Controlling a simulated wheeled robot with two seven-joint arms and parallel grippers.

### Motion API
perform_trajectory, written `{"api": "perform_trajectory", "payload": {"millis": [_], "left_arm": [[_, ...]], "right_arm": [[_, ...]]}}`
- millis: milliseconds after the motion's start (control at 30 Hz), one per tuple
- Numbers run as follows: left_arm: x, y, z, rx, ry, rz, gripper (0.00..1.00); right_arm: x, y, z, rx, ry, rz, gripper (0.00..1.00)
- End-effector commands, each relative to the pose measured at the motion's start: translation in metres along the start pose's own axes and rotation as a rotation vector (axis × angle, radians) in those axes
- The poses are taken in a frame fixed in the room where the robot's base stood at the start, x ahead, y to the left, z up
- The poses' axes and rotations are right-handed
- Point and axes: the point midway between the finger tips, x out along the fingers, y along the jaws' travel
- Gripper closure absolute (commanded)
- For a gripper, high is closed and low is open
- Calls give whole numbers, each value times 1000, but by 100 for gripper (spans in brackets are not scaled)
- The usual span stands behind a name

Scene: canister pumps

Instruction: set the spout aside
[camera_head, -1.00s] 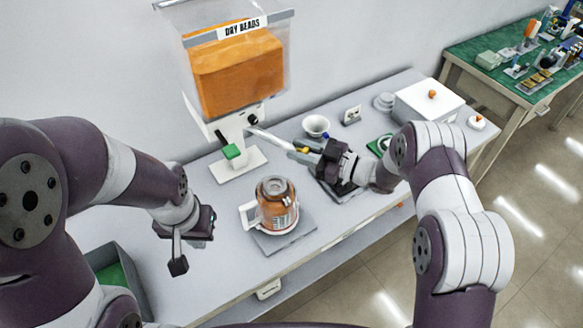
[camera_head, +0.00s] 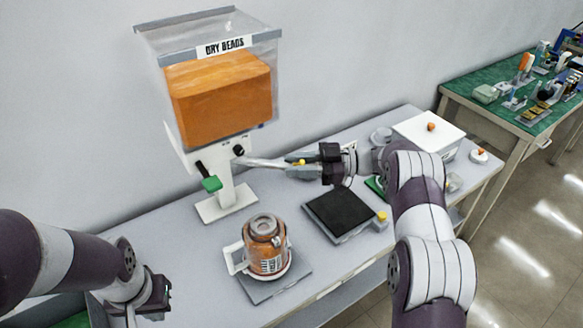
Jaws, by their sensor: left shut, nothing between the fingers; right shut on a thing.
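The spout (camera_head: 262,163) is a pale grey tube, roughly level, to the right of the dispenser (camera_head: 222,95) labelled DRY BEADS. Its left end shows close to the dispenser's neck; I cannot tell whether it touches. My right gripper (camera_head: 303,168) is shut on the spout's right end, with a small yellow part showing at the fingers. My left gripper (camera_head: 145,300) is shut and empty at the lower left, its tips partly cut off by the frame edge.
A jar of orange contents with a white handle (camera_head: 267,250) stands on a grey plate (camera_head: 285,287). A dark pad (camera_head: 340,212) lies bare right of it, a yellow knob (camera_head: 382,217) beside it. A white lidded box (camera_head: 428,133) stands at the far right.

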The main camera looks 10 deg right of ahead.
Motion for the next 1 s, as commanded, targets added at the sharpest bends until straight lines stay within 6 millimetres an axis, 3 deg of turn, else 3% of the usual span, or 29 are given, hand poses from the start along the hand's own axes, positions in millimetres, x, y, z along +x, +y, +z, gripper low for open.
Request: {"api": "perform_trajectory", "payload": {"millis": [300, 333, 400, 733, 867, 1000], "left_arm": [[0, 0, 0, 0, 0, 0, 100], [0, 0, 0, 0, 0, 0, 100], [0, 0, 0, 0, 0, 0, 100], [2, 0, 0, 0, 0, 0, 100], [10, 0, 1, 0, 0, 0, 100], [20, 0, 2, 0, 0, 0, 100]], "right_arm": [[0, 2, -1, -6, 0, 3, 100], [0, 2, -1, -6, 0, 4, 66], [0, 2, -1, -6, 0, 3, 47], [-5, 1, 0, -4, 0, 3, 47], [-30, 1, 3, -5, -1, 6, 47], [-70, 1, 4, -5, -1, 6, 47]]}}
